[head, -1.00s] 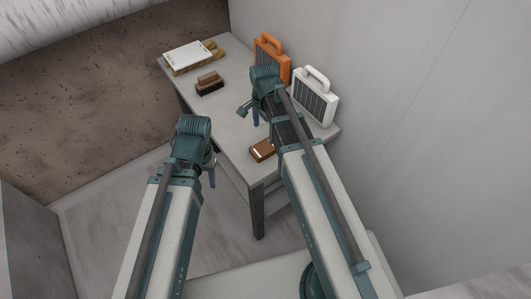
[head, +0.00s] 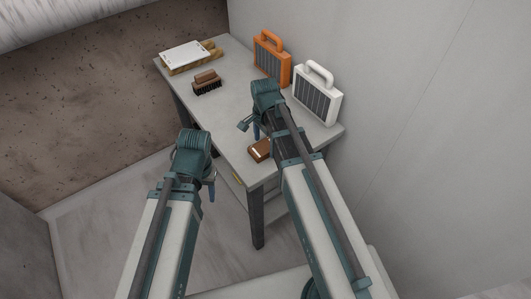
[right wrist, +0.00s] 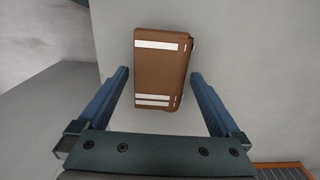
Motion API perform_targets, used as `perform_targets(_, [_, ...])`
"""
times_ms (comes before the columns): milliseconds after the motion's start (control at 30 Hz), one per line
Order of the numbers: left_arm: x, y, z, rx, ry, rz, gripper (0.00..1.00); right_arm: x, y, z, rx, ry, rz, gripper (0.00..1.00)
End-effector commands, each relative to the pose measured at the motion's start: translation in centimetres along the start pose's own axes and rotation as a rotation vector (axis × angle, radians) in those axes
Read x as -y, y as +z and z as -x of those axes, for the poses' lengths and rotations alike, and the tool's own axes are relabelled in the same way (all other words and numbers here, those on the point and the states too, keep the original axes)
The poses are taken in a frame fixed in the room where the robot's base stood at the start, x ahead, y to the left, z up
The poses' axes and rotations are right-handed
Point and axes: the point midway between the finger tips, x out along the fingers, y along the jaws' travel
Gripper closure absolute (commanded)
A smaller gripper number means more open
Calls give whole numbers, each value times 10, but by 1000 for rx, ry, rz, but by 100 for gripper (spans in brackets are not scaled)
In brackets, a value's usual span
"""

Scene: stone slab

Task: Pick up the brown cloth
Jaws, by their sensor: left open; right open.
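The brown cloth (head: 261,149) is folded, with white stripes, and lies flat near the front end of the grey table. In the right wrist view the cloth (right wrist: 160,67) lies ahead of and partly between the fingers of my right gripper (right wrist: 160,82), which is open and empty. In the head view my right gripper (head: 250,126) is over the table just beyond the cloth, and my arm partly hides the cloth's right side. My left gripper (head: 211,184) is off the table's left side, in front of it; its fingers are mostly hidden.
The table (head: 228,122) also holds a brown brush (head: 206,83), a white board on a wooden piece (head: 187,57), an orange heater-like case (head: 271,59) and a white one (head: 317,94). A wall (head: 420,90) stands close on the right. The table's middle is clear.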

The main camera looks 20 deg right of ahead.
Motion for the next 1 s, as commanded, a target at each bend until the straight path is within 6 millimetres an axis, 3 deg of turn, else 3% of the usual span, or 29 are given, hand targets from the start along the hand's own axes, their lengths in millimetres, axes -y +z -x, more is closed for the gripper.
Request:
perform_targets(33, [-1, 0, -8, 0, 0, 0, 50, 0, 0, -8, 0, 0, 0, 0])
perform_targets(300, [-1, 0, -7, 0, 0, 0, 50, 0, 0, -7, -1, -1, 0, 0])
perform_targets(733, [-1, 0, -7, 0, 0, 0, 50, 0, 0, -7, -1, -1, 0, 74])
perform_targets(1000, [0, 0, -5, 0, 0, 0, 50, 0, -1, -5, -1, -1, 0, 74])
